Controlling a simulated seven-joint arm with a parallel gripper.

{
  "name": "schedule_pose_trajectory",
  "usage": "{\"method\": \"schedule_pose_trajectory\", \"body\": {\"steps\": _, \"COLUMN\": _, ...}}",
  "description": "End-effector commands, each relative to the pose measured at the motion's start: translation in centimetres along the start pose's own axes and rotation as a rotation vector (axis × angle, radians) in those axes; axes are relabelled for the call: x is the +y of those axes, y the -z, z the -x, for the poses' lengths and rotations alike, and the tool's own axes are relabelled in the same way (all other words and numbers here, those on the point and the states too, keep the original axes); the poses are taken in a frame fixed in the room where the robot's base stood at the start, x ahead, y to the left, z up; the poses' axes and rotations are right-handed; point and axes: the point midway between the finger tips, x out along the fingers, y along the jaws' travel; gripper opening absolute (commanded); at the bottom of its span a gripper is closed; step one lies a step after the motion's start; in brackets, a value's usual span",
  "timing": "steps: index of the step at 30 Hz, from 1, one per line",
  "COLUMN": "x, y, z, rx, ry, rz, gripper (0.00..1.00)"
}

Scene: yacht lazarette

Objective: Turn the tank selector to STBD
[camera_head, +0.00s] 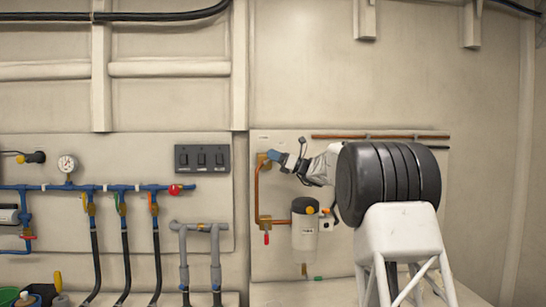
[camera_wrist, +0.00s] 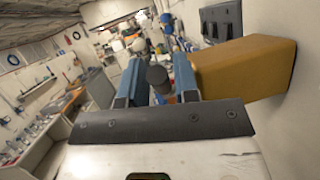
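The tank selector, a brass-coloured valve (camera_head: 264,160), is on the pale wall panel at the top of a copper pipe. In the wrist view its ochre body (camera_wrist: 245,68) fills the right side. My gripper (camera_head: 284,162) is right beside the valve, coming from the right. In the wrist view, my gripper's two blue fingers (camera_wrist: 159,80) stand apart with a dark round-ended handle (camera_wrist: 158,78) between them. Whether both fingers press on the handle cannot be told. The STBD mark and the handle's pointing direction are not readable.
A black three-switch panel (camera_head: 202,158) is on the wall left of the valve. Below is a filter with a clear bowl (camera_head: 304,236) and a red-handled valve (camera_head: 266,238). Copper pipe (camera_head: 257,195) runs down from the selector. Blue pipework (camera_head: 108,188) lies farther left.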

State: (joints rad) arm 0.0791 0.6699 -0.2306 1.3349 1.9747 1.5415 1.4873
Motion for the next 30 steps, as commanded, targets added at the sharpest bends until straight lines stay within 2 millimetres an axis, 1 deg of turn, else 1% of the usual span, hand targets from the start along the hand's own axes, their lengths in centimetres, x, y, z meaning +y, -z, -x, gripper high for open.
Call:
{"method": "schedule_pose_trajectory", "body": {"steps": 8, "x": -0.01, "y": 0.0, "z": -0.04, "rx": 0.0, "ry": 0.0, "rz": 0.0, "gripper": 0.28}}
{"method": "schedule_pose_trajectory", "body": {"steps": 12, "x": -0.01, "y": 0.0, "z": -0.03, "rx": 0.0, "ry": 0.0, "rz": 0.0, "gripper": 0.07}}
{"method": "schedule_pose_trajectory", "body": {"steps": 13, "x": -0.01, "y": 0.01, "z": -0.03, "rx": 0.0, "ry": 0.0, "rz": 0.0, "gripper": 0.02}}
{"method": "schedule_pose_trajectory", "body": {"steps": 14, "x": -0.01, "y": 0.01, "z": -0.03, "rx": 0.0, "ry": 0.0, "rz": 0.0, "gripper": 0.0}}
{"method": "schedule_pose_trajectory", "body": {"steps": 25, "x": 0.01, "y": -0.03, "z": -0.06, "rx": 0.01, "ry": 0.0, "rz": 0.002, "gripper": 0.0}}
{"method": "schedule_pose_trajectory", "body": {"steps": 30, "x": 0.05, "y": -0.11, "z": -0.23, "rx": 0.05, "ry": 0.003, "rz": 0.01, "gripper": 0.0}}
